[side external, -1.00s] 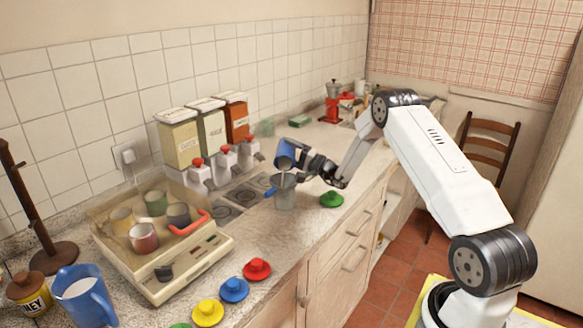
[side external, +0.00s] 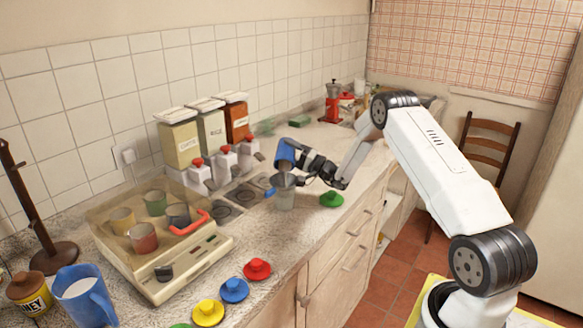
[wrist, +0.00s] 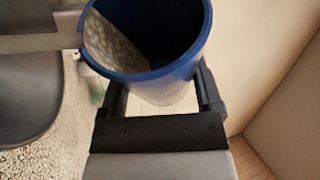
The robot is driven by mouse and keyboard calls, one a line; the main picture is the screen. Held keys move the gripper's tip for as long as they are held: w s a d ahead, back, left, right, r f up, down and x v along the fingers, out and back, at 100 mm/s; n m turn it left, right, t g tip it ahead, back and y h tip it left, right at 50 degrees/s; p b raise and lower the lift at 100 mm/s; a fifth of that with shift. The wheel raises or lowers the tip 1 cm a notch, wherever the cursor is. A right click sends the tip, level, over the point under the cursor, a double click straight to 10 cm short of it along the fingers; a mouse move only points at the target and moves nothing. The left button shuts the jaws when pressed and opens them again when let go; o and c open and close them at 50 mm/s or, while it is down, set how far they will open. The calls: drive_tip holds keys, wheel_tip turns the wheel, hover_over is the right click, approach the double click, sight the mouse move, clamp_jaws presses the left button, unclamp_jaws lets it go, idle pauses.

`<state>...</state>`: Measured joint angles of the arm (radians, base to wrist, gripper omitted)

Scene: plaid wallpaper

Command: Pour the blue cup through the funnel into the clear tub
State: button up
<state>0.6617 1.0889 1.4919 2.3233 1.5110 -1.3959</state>
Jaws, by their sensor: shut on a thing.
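The blue cup (side external: 286,149) is tilted steeply above the funnel, its mouth facing down toward it. My gripper (side external: 304,158) is shut on the cup from the right. In the wrist view the cup's blue rim (wrist: 157,76) and dark inside show between the fingers, with a speckled pale patch inside at left. The grey funnel (side external: 284,181) sits on top of the clear tub (side external: 284,200), a blue handle at its left. A dark rounded surface, likely the funnel (wrist: 28,95), lies left of the cup in the wrist view. Whether contents are flowing is too small to tell.
A green lid (side external: 332,199) lies right of the tub. Red (side external: 257,269), blue (side external: 234,290) and yellow (side external: 208,312) lids lie in front. A lidded case of cups (side external: 165,240) stands at left. Canisters (side external: 206,125) and red-topped dispensers (side external: 226,158) stand behind.

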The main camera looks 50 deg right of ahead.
drive_tip(key=shift+s+a+r+n+y, duration=0.15)
drive_tip(key=shift+a+r+n+y, duration=0.1)
drive_tip(key=shift+n+y, duration=0.5)
drive_tip(key=shift+s+a+r+n+y, duration=0.15)
drive_tip(key=shift+a+r+n+y, duration=0.15)
drive_tip(key=shift+n, duration=0.75)
drive_tip(key=shift+d, duration=0.1)
drive_tip(key=m, duration=0.1)
drive_tip(key=m+h, duration=0.1)
drive_tip(key=d+f+m+h, duration=0.1)
drive_tip(key=shift+w+m, duration=0.3)
drive_tip(key=shift+m, duration=0.1)
drive_tip(key=shift+w+d+f+m+h, duration=0.1)
drive_tip(key=shift+w+d+m+h, duration=0.1)
drive_tip(key=shift+m+h, duration=0.45)
drive_tip(key=shift+d+r+m+g, duration=0.2)
drive_tip(key=shift+r+m+g, duration=0.1)
drive_tip(key=shift+m, duration=0.55)
drive_tip(key=shift+f+m, duration=0.15)
drive_tip(key=shift+m, duration=0.15)
